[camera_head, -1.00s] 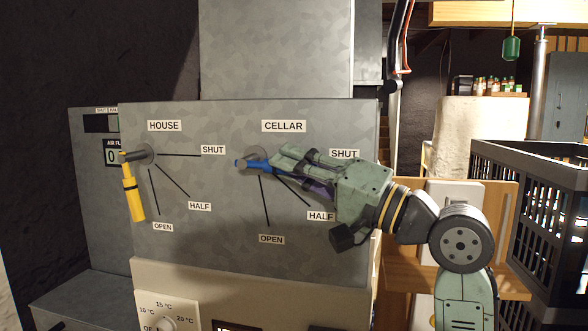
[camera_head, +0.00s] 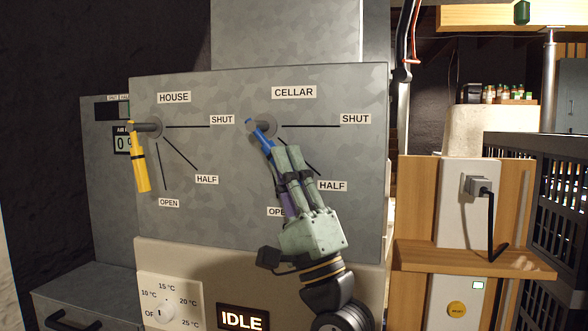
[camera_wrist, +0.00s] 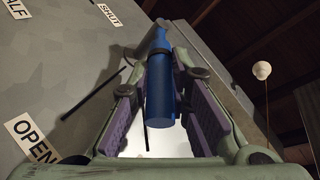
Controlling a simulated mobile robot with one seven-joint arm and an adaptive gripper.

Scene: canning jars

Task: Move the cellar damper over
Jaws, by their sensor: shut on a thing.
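The cellar damper's blue handle (camera_head: 261,136) sits on its round pivot under the CELLAR label (camera_head: 294,92). It slants down and to the right, with its direction between the HALF and OPEN marks. My gripper (camera_head: 276,153) is shut on the handle from below. In the wrist view the blue handle (camera_wrist: 159,88) lies between the purple finger pads. My fingers cover the handle's lower end and most of the OPEN line in the head view. The OPEN label (camera_head: 273,211) is partly hidden; the HALF label (camera_head: 332,186) and SHUT label (camera_head: 355,119) show.
The yellow HOUSE handle (camera_head: 140,165) hangs near its OPEN line at left. Below are a temperature dial (camera_head: 160,312) and an IDLE display (camera_head: 242,319). A wooden shelf (camera_head: 475,259) and a black crate (camera_head: 555,210) stand at right.

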